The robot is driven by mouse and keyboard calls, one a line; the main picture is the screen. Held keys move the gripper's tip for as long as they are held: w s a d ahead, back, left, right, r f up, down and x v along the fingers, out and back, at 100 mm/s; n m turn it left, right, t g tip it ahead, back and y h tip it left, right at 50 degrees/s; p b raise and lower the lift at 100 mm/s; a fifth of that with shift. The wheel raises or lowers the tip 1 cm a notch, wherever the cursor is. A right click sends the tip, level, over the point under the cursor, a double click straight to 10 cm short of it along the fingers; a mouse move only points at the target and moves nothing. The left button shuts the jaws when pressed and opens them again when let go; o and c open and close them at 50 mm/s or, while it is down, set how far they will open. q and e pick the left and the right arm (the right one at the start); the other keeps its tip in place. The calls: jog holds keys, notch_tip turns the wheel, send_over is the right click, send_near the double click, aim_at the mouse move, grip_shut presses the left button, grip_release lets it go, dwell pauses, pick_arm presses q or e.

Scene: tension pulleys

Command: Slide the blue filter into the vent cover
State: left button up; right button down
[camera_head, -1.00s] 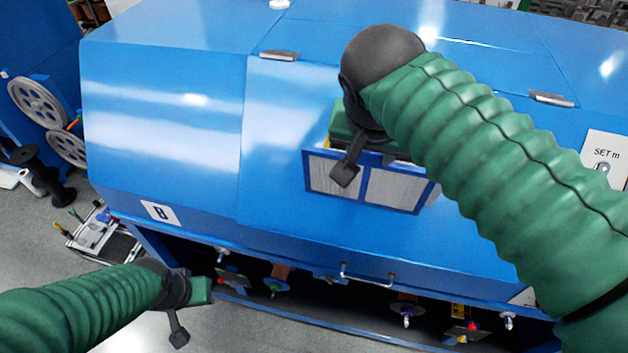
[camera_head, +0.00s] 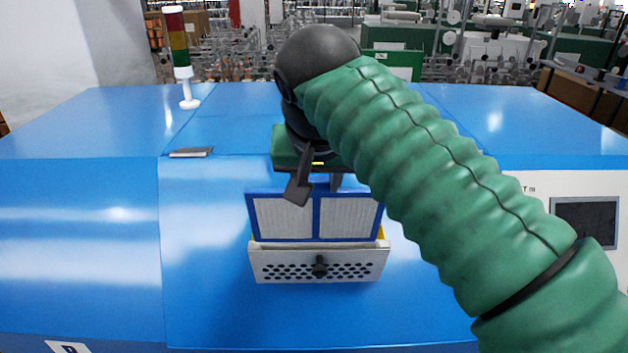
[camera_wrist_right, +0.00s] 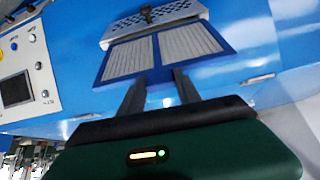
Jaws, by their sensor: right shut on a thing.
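The blue filter (camera_head: 317,218) has a blue frame and two pale pleated panels. My right gripper (camera_head: 317,188) is shut on its upper edge and holds it roughly upright. The vent cover (camera_head: 262,264) is a pale perforated plate with a dark knob, on the blue machine's front. The filter's lower edge meets the vent cover's top edge in the head view; I cannot tell whether it is inside. The right wrist view shows the filter (camera_wrist_right: 192,42) between the fingers (camera_wrist_right: 160,76) and the vent cover (camera_wrist_right: 178,14). My left gripper is out of view.
The blue machine (camera_head: 90,230) fills the front. A hinge (camera_head: 190,152) lies on its top edge, and a signal lamp (camera_head: 179,45) stands on top. A white panel with a dark screen (camera_head: 586,222) is at the right. The front left of the vent cover is clear.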

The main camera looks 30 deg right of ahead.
jog(key=shift+w+d+f, duration=0.15)
jog(key=shift+d+f, duration=0.15)
jog(key=shift+f, duration=0.15)
jog(key=shift+d, duration=0.6)
jog(key=shift+s, duration=0.25)
jog(key=shift+a, duration=0.45)
jog(key=shift+w+a+f, duration=0.2)
jog(key=shift+w+a, duration=0.05)
jog(key=shift+a, duration=0.3)
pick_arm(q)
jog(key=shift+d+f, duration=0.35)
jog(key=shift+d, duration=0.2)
pick_arm(e)
jog(key=shift+s+d, duration=0.1)
jog(key=shift+d, duration=0.45)
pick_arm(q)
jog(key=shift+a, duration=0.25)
pick_arm(e)
jog(key=shift+a, duration=0.2)
jog(key=shift+d, duration=0.1)
